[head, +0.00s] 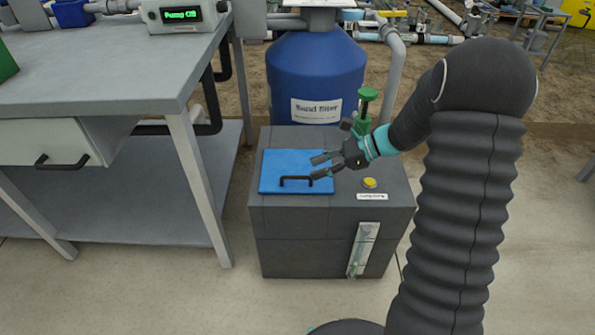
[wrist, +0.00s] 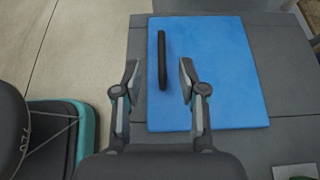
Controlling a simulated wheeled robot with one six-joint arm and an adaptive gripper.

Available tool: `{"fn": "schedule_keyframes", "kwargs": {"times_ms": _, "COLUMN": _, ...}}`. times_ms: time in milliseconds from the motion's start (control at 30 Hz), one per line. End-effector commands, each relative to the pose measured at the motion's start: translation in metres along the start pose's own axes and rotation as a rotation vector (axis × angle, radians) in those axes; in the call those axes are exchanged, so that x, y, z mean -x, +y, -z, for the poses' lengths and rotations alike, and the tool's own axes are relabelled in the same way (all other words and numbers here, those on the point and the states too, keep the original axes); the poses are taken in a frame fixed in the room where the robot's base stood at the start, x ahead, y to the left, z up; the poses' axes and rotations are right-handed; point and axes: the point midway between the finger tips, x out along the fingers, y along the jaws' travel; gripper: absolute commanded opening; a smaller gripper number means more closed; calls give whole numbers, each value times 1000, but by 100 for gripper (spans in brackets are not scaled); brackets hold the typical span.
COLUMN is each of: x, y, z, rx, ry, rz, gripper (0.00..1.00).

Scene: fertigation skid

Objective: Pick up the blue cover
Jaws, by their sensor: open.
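The blue cover (head: 275,168) is a flat square panel lying on top of a dark grey box. It has a black bar handle (head: 296,180) near its front edge. My gripper (head: 316,166) is open and empty over the cover, close to the handle. In the wrist view the blue cover (wrist: 225,75) fills the middle right. The handle (wrist: 162,60) lies ahead of my gripper (wrist: 157,80), between the lines of the two fingers. The gap in height between fingers and handle is hard to tell.
A grey workbench (head: 110,75) with a drawer is at the left. The floor in front is clear.

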Motion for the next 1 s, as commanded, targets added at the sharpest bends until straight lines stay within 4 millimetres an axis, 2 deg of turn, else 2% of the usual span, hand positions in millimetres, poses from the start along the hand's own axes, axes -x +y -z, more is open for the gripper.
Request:
{"fn": "schedule_keyframes", "kwargs": {"times_ms": 100, "x": -17, "y": 0, "z": 0, "rx": 1, "ry": 0, "rz": -2, "gripper": 41}}
{"fn": "schedule_keyframes", "kwargs": {"times_ms": 467, "x": -38, "y": 0, "z": 4, "rx": 0, "ry": 1, "rz": -2, "gripper": 41}}
{"fn": "schedule_keyframes", "kwargs": {"times_ms": 733, "x": -74, "y": -2, "z": 9, "rx": 2, "ry": 2, "rz": -3, "gripper": 41}}
{"fn": "schedule_keyframes", "kwargs": {"times_ms": 1000, "x": -77, "y": -2, "z": 9, "rx": 2, "ry": 2, "rz": 0, "gripper": 41}}
